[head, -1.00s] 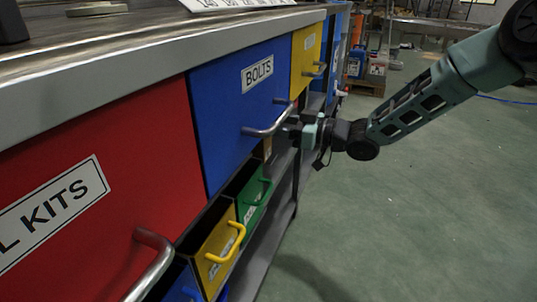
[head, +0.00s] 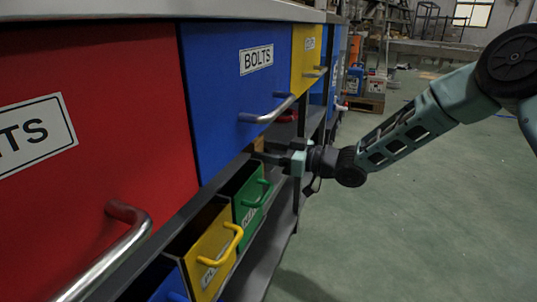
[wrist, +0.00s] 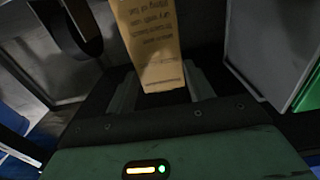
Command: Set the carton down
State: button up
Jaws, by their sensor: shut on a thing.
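The carton (wrist: 150,45) is a tan-brown box with dark printed text, seen in the wrist view between the two fingers. My gripper (wrist: 160,80) is shut on its near end. In the head view my gripper (head: 272,158) reaches in from the right, below the handle of the blue BOLTS drawer and just beyond the green bin.
The blue BOLTS drawer (head: 245,90) and its metal handle (head: 268,110) are just above my gripper. A green bin (head: 249,195) and a yellow bin (head: 214,248) sit nearer below. A red drawer (head: 90,130) fills the left. The floor (head: 400,240) at right is open.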

jog(key=o, duration=1.2)
jog(key=shift+f, duration=0.1)
